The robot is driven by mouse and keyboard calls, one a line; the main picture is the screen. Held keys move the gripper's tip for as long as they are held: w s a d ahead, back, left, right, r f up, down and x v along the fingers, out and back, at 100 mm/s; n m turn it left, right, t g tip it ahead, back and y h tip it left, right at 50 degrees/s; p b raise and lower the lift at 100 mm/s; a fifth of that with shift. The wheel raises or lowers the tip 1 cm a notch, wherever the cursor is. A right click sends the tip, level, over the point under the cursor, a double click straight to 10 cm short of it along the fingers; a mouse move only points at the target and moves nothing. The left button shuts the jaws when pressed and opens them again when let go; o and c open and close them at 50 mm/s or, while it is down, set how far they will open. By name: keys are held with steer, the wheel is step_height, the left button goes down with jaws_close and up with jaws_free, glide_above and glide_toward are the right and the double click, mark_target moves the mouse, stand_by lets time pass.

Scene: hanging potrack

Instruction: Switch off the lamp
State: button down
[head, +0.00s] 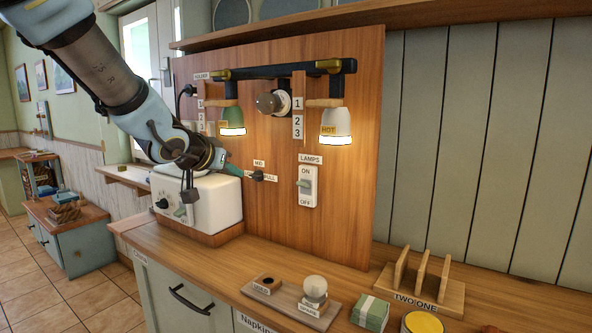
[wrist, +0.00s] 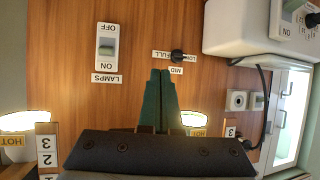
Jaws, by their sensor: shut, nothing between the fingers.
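The lamp switch (head: 307,187) is a white plate on the wooden board, labelled LAMPS, with ON at its top and OFF at its bottom. Its pale green rocker appears to be toward ON. It also shows upside down in the wrist view (wrist: 106,46). Two hanging lamps glow: a green one (head: 232,118) on the left and a pale one (head: 337,122) on the right. My gripper (head: 236,171) is shut and empty, left of the switch and near the small dark knob (head: 257,176). Its teal fingers (wrist: 160,74) point toward the board beside the knob, apart from the switch.
A white appliance (head: 200,204) with a dial stands left on the counter, below my arm. A wooden rack (head: 420,288), bulb holder (head: 314,289) and sponge (head: 371,312) sit in front. Space before the switch is clear.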

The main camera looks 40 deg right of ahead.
steer(key=s+d+r+m+g+h, duration=0.2)
steer(key=s+d+r, duration=0.2)
steer(key=s+d, duration=0.2)
steer(key=shift+s+d+r+m+h, duration=0.2)
steer(key=shift+d+r+m+h, duration=0.1)
steer(key=shift+d, duration=0.35)
glide_above(305, 185)
steer(key=a, duration=0.2)
step_height(305, 185, down, 3)
steer(key=f, duration=0.1)
steer(key=w+f+p, duration=0.1)
steer(key=shift+d+f, duration=0.15)
steer(key=shift+f, duration=1.15)
steer(key=shift+a+f, duration=0.1)
steer(key=shift+a, duration=0.1)
steer(key=shift+f+b, duration=0.15)
steer(key=shift+b, duration=0.85)
